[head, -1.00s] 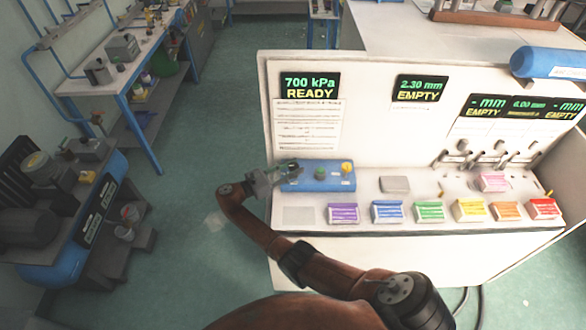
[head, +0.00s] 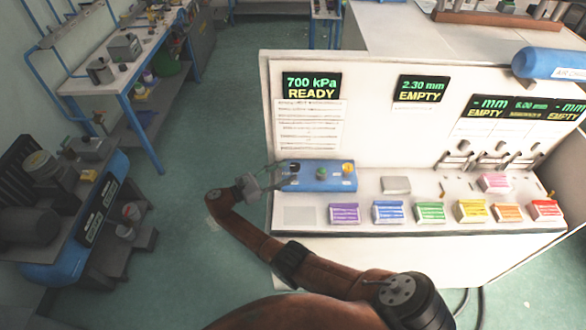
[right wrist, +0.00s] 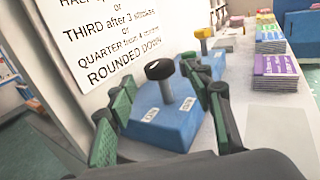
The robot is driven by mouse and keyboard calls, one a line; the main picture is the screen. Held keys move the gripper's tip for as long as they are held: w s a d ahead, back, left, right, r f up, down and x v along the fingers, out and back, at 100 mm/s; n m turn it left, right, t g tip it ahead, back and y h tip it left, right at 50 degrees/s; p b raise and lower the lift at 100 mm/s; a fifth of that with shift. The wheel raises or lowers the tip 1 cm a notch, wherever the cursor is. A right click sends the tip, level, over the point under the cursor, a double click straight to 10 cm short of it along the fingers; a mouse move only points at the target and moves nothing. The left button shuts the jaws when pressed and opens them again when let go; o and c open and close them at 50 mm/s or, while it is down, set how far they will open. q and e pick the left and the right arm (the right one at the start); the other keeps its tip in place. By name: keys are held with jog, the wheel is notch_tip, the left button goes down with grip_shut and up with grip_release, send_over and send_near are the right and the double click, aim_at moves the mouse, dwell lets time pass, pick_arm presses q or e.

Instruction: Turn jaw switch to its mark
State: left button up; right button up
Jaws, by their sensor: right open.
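The blue switch box (head: 318,183) stands at the left end of the bench, with a black knob (head: 293,166), a green knob (head: 321,173) and a yellow knob (head: 347,168). In the right wrist view the black knob (right wrist: 159,69) sits on a grey post on the blue box (right wrist: 160,128). Two small white labels (right wrist: 150,115) lie at the post's foot, too blurred to read surely. My right gripper (head: 278,172) is open at the box's left side. Its green-padded fingers (right wrist: 160,84) stand on either side of the knob in view, apart from it. My left gripper is out of view.
A white panel (head: 370,130) with displays rises behind the box. Several coloured packs, a purple one (head: 344,213) nearest, line the bench front. A grey block (head: 395,184) lies right of the box. Open floor (head: 190,120) is to the left.

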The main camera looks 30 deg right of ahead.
jog(key=a, duration=0.7)
jog(key=shift+a, duration=0.35)
